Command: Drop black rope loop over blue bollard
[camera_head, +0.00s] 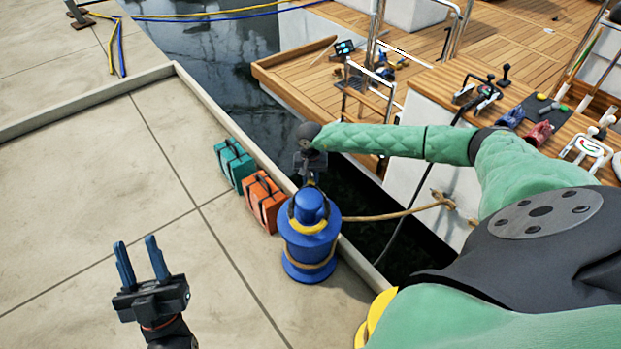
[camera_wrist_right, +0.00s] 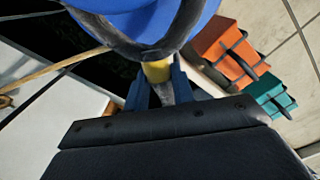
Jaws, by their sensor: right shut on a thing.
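The blue bollard (camera_head: 310,250) stands upright near the quay edge, with a tan rope round its lower body. Its blue top fills the upper part of the right wrist view (camera_wrist_right: 135,22). The black rope loop (camera_wrist_right: 189,22) curves across the bollard there, with a yellow section at my right gripper (camera_wrist_right: 156,80). My right gripper, also in the head view (camera_head: 310,178), is shut on the loop at the bollard's far side. Whether the loop fully encircles the bollard I cannot tell. My left gripper (camera_head: 140,262) is open and empty above the quay.
An orange case (camera_head: 264,203) and a teal case (camera_head: 234,165) stand on the quay beside the bollard. The tan mooring rope (camera_head: 392,215) runs across the dark water to the boat (camera_head: 432,130). The quay paving (camera_head: 90,200) at left is clear.

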